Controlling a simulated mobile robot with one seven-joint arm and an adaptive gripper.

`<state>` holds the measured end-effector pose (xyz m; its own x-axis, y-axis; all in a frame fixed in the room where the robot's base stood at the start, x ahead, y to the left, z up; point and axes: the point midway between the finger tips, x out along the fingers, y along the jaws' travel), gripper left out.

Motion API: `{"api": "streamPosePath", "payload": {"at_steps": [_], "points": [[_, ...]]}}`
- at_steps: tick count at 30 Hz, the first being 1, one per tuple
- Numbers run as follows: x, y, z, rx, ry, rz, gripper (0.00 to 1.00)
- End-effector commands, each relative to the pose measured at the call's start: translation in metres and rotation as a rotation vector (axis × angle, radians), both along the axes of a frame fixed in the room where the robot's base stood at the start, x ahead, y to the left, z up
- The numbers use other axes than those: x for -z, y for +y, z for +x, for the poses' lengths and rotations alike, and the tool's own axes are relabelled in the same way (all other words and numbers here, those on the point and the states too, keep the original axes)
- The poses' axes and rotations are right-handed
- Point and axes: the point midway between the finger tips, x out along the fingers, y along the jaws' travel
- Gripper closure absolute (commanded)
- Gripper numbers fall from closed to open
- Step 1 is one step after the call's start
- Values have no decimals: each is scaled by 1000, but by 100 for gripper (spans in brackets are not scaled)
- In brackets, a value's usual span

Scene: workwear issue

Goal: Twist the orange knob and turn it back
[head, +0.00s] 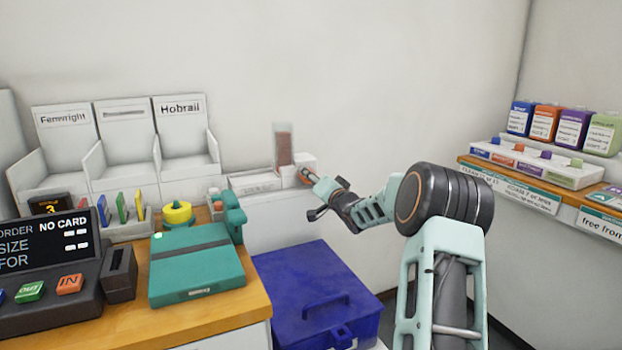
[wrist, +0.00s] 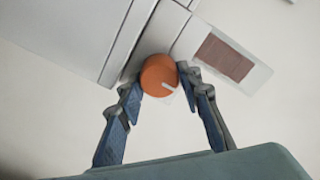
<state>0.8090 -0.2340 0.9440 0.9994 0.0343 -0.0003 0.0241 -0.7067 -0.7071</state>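The orange knob (wrist: 159,75) is round with a pale pointer mark on its lower right side in the wrist view. It sits on the front of a white dispenser with a clear tube of brown-red contents (wrist: 225,56). The knob also shows small in the head view (head: 304,176), partly hidden by my gripper (head: 312,181). In the wrist view my gripper's two blue-grey fingers (wrist: 160,84) stand one on each side of the knob, their tips against its sides. It appears shut on the knob.
A blue lidded box (head: 318,290) stands below the arm. The wooden counter (head: 180,320) at left holds a teal case (head: 195,262) and a yellow round item (head: 177,213). A shelf with several coloured bottles (head: 560,135) is at right. Bare wall lies behind.

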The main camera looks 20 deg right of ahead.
Motion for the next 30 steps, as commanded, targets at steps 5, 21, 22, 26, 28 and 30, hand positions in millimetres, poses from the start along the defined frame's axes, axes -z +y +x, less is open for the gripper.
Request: {"api": "streamPosePath", "payload": {"at_steps": [5, 21, 22, 26, 28, 30], "points": [[0, 0, 0, 0, 0, 0, 92], [0, 1, 0, 0, -8, -194, 92], [0, 1, 0, 0, -9, -220, 92], [1, 1, 0, 1, -12, -338, 92], [1, 2, 0, 0, -15, -404, 92], [0, 1, 0, 1, -17, -472, 92]]}}
